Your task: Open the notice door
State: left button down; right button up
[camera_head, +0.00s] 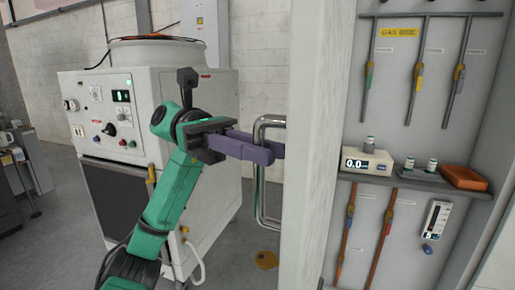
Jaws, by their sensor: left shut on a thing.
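The door (314,150) is a tall pale panel seen nearly edge-on in the middle of the head view. It stands swung out from the cabinet (415,130), whose inside shows to its right. A metal bar handle (262,205) is fixed on the door's left face. My left gripper (272,150) reaches in from the left with its purple-grey fingers at the upper part of the handle. My right gripper is not in view.
The cabinet holds pipes with valves, a shelf with a small white display (367,161), vials and an orange tray (464,178). A white washer machine (150,110) stands behind my left arm. Grey floor shows between the machine and the door.

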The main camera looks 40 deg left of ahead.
pick_arm(q)
jog(key=c, duration=0.8)
grip_release()
jog(key=shift+c, duration=0.2)
jog(key=w+a+p, duration=0.1)
jog(key=w+a, duration=0.1)
jog(key=a, duration=1.2)
jog(key=shift+a, duration=0.2)
